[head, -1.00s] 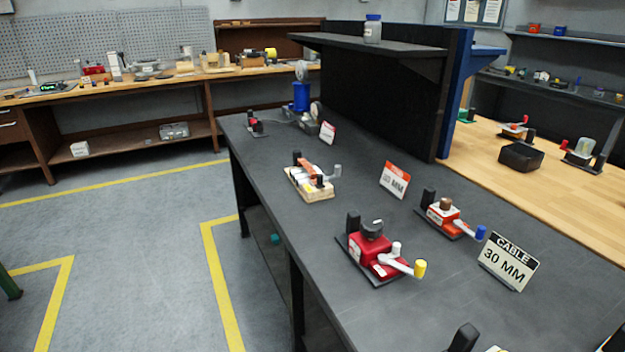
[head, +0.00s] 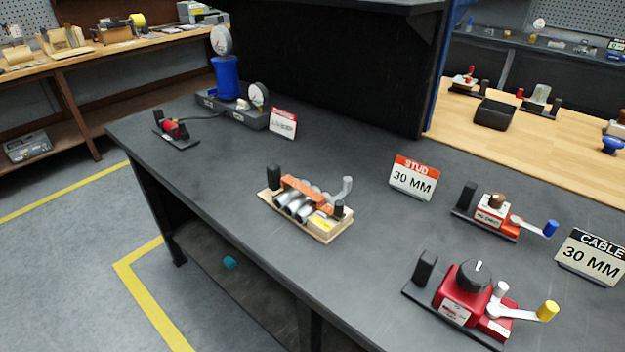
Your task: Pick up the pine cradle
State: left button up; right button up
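The pine cradle (head: 323,232) is a pale wooden base on the dark bench top, near the bench's front edge in the middle of the head view. It carries grey metal cylinders (head: 296,203) under an orange-brown bar (head: 308,188). A black upright block (head: 273,177) stands at its left end, and a grey crank-like handle (head: 345,188) at its right. A yellow label is on its front right. Neither of my grippers shows in the head view.
On the dark bench (head: 220,175), a red actuator (head: 468,290) and an orange-white one (head: 493,212) stand to the right, with sign cards (head: 413,178) behind. A blue cylinder with gauges (head: 227,78) and a small red device (head: 175,130) stand at the far left. Floor before the bench is clear.

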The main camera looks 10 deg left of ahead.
aim_at(293, 204)
jog(key=i+j+z, duration=0.1)
jog(key=j+z, duration=0.35)
jog(key=j, duration=0.55)
jog(key=j+z, duration=0.45)
jog(key=j, duration=0.6)
